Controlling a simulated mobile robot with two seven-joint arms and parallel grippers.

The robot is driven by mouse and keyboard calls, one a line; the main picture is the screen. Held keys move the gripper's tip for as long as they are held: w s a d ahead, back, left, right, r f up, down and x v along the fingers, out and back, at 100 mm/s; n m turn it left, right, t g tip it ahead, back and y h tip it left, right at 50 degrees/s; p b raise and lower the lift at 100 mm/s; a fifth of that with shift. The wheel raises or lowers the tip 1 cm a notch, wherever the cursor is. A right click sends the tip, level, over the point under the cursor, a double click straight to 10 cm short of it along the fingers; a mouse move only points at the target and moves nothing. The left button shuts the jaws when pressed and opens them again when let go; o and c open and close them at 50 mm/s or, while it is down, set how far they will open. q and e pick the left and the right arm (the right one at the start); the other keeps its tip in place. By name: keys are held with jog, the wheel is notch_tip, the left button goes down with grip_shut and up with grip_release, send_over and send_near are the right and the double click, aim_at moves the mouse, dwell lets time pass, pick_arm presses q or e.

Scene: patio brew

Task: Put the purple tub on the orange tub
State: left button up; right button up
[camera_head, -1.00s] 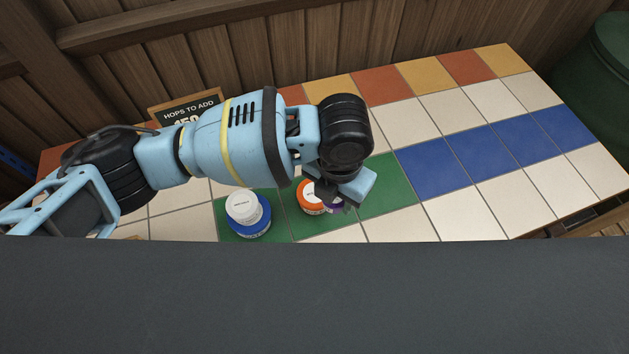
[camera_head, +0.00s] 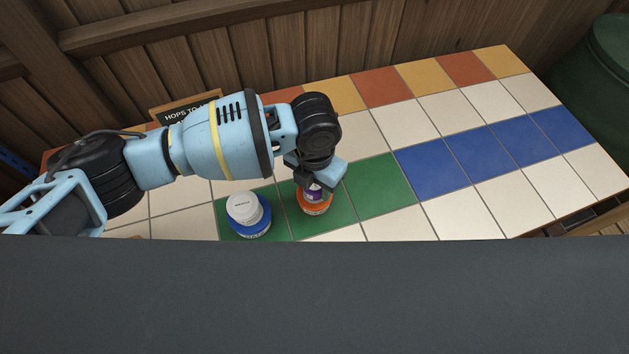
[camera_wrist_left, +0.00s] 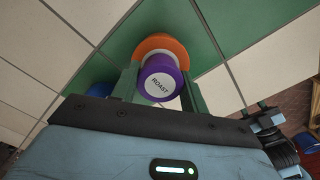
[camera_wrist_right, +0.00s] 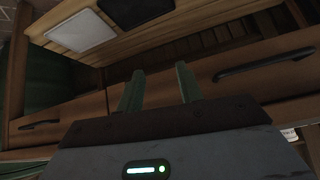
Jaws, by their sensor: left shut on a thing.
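The purple tub (camera_wrist_left: 160,82), with a pale lid marked ROAST, is between the fingers of my left gripper (camera_wrist_left: 159,86), which is shut on it. In the head view the purple tub (camera_head: 314,194) shows partly below the left gripper (camera_head: 316,187). The orange tub (camera_head: 316,208) stands on a green tile directly beneath it; its orange rim (camera_wrist_left: 158,42) shows behind the purple tub in the left wrist view. I cannot tell whether the two tubs touch. My right gripper (camera_wrist_right: 158,88) is open and empty, facing a wooden drawer front.
A white tub (camera_head: 244,207) sits on a blue tub (camera_head: 252,227) on the green tile to the left. A sign (camera_head: 187,107) stands at the back, partly hidden by my left arm. The blue and white tiles at the right (camera_head: 490,150) are clear.

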pick_arm(q)
jog(key=shift+f, duration=0.2)
jog(key=o, duration=1)
notch_tip(320, 180, up, 12)
jog(key=shift+r+p, duration=0.25)
jog(key=shift+p, duration=0.05)
